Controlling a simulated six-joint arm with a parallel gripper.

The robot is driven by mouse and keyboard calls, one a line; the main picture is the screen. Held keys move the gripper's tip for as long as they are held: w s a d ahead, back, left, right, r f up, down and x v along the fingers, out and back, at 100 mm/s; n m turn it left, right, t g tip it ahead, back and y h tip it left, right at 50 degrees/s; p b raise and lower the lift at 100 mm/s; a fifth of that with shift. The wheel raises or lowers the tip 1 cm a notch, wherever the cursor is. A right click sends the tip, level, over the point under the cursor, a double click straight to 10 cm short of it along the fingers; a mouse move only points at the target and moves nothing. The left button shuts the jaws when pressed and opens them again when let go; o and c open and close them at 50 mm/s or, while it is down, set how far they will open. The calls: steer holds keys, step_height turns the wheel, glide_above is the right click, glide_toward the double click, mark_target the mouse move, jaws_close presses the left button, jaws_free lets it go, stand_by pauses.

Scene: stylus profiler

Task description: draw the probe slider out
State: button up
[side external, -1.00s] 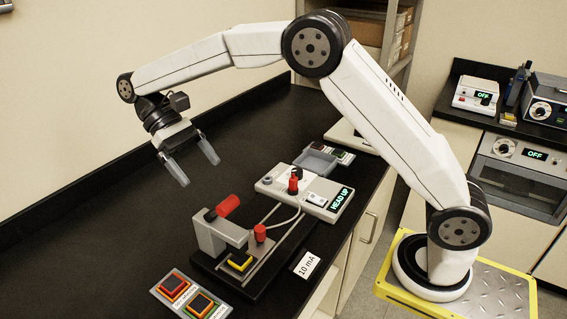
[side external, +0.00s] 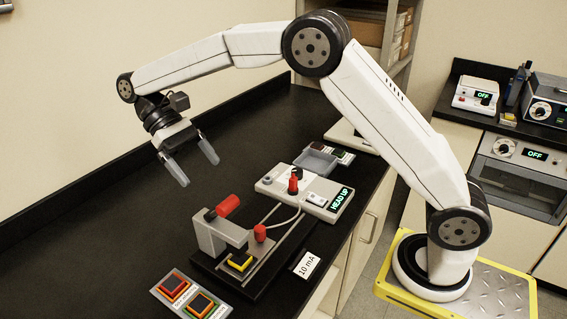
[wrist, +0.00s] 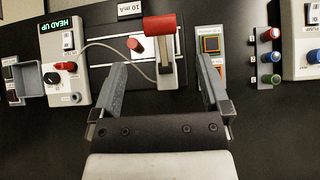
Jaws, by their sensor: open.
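The stylus profiler has a dark base (side external: 256,284) with pale rails and a grey bracket (side external: 212,237) carrying a thick red handle (side external: 228,205). A short red knob (side external: 260,233) stands by the rails and looks like the probe slider's grip; a pale cable runs near it. In the wrist view the knob (wrist: 136,44) and red handle (wrist: 160,28) show beyond the fingers. A yellow-edged square piece (side external: 239,262) sits under the bracket. My gripper (side external: 200,172) is open and empty, above and behind the profiler, touching nothing. Its fingers (wrist: 162,66) frame the bracket in the wrist view.
A control box (side external: 278,190) reading HEAD UP stands behind the profiler, with a grey bin (side external: 316,162) beyond. A 10 mA card (side external: 306,265) lies near the bench edge. The bench's left side is clear.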

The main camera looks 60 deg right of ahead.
steer(key=c, duration=0.3)
steer(key=m+t, duration=0.3)
steer(key=t, duration=0.6)
glide_above(259, 228)
steer(key=shift+s+f, duration=0.1)
steer(key=shift+f, duration=5.25)
steer(key=shift+c, duration=0.2)
steer(key=shift+f, duration=3.9)
